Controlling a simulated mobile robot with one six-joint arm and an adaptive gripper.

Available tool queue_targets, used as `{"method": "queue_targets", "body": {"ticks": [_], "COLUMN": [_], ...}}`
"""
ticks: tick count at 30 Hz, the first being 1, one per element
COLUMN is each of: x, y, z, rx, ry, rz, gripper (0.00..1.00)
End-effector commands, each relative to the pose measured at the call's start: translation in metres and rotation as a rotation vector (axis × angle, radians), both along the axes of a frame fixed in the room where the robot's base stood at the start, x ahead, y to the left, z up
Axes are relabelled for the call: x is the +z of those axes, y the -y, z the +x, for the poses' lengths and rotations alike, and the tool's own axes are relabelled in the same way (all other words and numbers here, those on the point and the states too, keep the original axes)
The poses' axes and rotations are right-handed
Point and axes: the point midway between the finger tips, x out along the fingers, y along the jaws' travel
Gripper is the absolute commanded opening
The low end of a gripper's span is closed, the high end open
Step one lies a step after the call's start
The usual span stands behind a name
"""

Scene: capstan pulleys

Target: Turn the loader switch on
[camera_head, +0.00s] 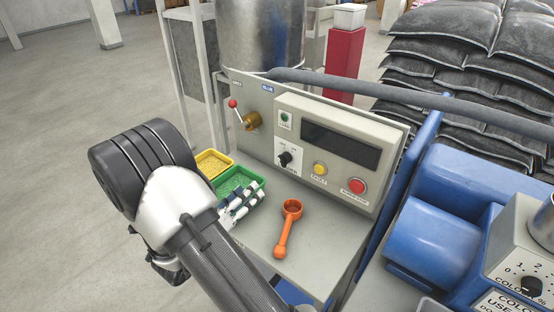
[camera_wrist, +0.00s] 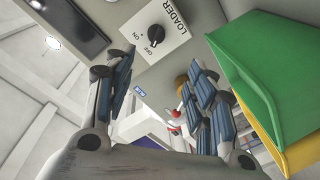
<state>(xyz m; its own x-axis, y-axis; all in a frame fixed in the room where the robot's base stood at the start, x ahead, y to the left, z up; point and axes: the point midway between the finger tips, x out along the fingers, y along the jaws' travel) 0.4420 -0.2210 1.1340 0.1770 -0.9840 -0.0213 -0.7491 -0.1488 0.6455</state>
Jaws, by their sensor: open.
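The loader switch (camera_head: 285,158) is a black rotary knob on a white plate, on the sloped grey control panel below the display's left end. In the wrist view the knob (camera_wrist: 156,35) shows near the top centre, with LOADER, ON and OFF lettering around it. My gripper (camera_head: 240,205) is open and empty, low and left of the switch, over the green bin's front edge. In the wrist view my gripper (camera_wrist: 160,68) has its two fingers spread, with the knob beyond and between them, apart from both.
A green bin (camera_head: 257,178) and yellow bin (camera_head: 213,158) sit beside my gripper. An orange scoop (camera_head: 288,228) lies on the grey shelf. A yellow button (camera_head: 320,168), a red button (camera_head: 357,186) and a red-tipped brass valve (camera_head: 250,121) flank the switch. A hose (camera_head: 350,83) crosses behind.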

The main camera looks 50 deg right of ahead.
Motion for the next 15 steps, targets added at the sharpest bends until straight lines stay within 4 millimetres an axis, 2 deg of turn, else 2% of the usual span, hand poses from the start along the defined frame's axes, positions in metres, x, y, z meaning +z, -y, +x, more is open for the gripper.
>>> {"method": "queue_targets", "body": {"ticks": [5, 15], "x": [0.000, 0.000], "y": [0.013, 0.081], "z": [-0.004, 0.007], "rx": [-0.021, -0.023], "ry": [-0.017, -0.013], "rz": [-0.027, -0.025], "gripper": [0.51, 0.51]}}
